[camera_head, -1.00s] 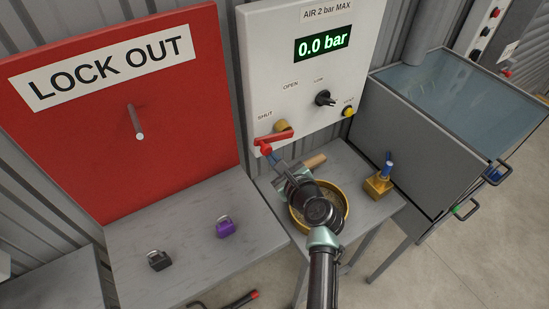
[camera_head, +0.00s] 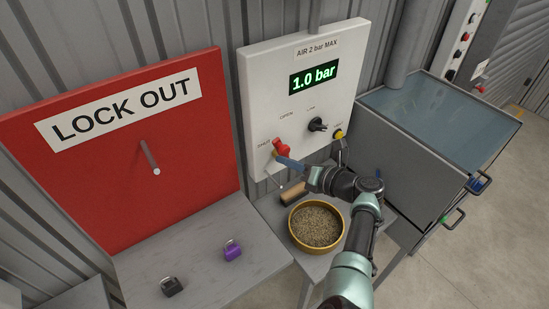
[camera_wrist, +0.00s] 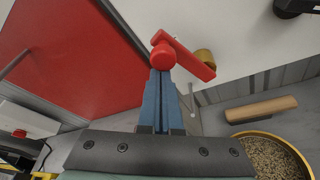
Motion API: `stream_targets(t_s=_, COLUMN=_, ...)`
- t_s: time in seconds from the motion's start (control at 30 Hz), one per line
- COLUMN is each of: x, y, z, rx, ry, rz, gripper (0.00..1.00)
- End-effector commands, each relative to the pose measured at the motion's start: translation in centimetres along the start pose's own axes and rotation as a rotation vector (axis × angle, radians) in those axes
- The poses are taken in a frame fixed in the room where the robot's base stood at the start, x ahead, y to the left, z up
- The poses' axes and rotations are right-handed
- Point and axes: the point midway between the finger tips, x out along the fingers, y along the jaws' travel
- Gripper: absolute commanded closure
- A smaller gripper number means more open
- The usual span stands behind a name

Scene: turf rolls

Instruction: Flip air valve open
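The red valve handle (camera_head: 281,147) is on the white air panel (camera_head: 262,75), between the SHUT and OPEN labels, and now stands steeply upward. In the wrist view the red handle (camera_wrist: 190,58) shows with its round end knob and the brass valve body (camera_wrist: 205,57) behind it. My gripper (camera_head: 280,160) is at the handle from below right. Its blue fingers (camera_wrist: 161,72) lie side by side, shut, with their tips at the red knob, touching or nearly so. I see nothing held between them. The display (camera_head: 314,78) reads 1.0 bar.
A black knob (camera_head: 318,125) and a yellow knob (camera_head: 338,134) sit right of the valve. Below are a yellow-rimmed bowl of grains (camera_head: 292,232) and a wooden-handled tool (camera_head: 294,190). Purple (camera_head: 232,250) and black (camera_head: 172,287) padlocks lie on the left shelf under the red board (camera_head: 90,180).

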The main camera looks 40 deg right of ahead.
Motion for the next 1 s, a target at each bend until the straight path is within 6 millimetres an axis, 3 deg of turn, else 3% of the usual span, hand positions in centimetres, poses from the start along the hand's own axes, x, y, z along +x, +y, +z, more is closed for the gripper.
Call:
stream_targets(t_s=0.33, x=-0.6, y=-1.3, z=1.7, rx=0.229, ry=-0.006, rz=0.077, gripper=1.0)
stream_targets(t_s=1.0, x=-0.9, y=-1.8, z=2.5, rx=0.22, ry=-0.005, rz=0.073, gripper=1.0)
